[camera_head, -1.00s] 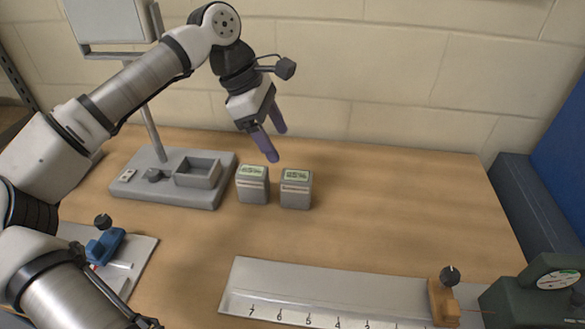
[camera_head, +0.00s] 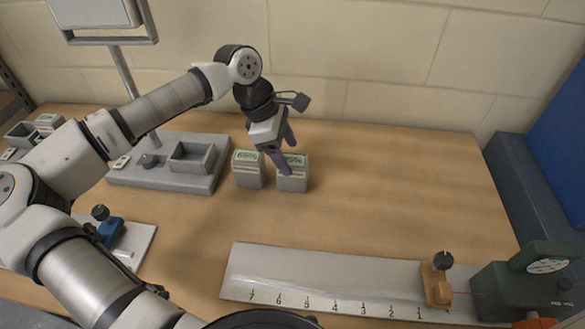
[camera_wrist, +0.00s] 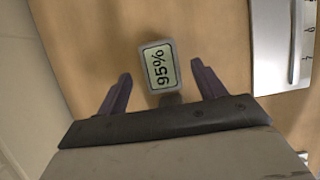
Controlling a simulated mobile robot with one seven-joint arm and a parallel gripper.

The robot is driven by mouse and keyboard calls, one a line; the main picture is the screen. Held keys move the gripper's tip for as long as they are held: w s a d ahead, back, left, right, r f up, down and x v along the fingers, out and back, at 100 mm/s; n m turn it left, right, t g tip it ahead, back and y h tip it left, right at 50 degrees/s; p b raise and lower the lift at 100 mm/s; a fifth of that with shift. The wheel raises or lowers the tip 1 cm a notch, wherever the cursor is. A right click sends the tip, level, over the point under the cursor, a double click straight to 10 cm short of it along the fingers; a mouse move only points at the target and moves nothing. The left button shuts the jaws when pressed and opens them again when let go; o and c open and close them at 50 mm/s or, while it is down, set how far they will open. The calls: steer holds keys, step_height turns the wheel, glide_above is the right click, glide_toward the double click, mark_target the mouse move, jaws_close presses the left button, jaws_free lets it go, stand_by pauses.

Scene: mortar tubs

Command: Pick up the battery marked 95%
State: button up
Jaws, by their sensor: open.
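The battery marked 95% (camera_wrist: 160,66) is a small grey block with a green display. In the wrist view it lies between and just ahead of the two purple fingers of my gripper (camera_wrist: 160,88), which are open. In the head view the same battery (camera_head: 293,181) stands upright on the table, and my gripper (camera_head: 288,157) is over it with a finger across its front, hiding part of its display. A second grey battery marked 65% (camera_head: 248,170) stands just to its left, a small gap apart.
A grey stand with an open socket (camera_head: 187,166) is left of the batteries. A ruled metal plate (camera_head: 335,282) and a green dial gauge (camera_head: 525,285) lie in front. The table to the right is clear.

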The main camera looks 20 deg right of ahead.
mark_target(292, 159)
steer(key=shift+p+x, duration=0.55)
steer(key=shift+x, duration=1.25)
steer(key=c, duration=1.4)
steer(key=shift+o, duration=0.2)
steer(key=shift+r, duration=0.1)
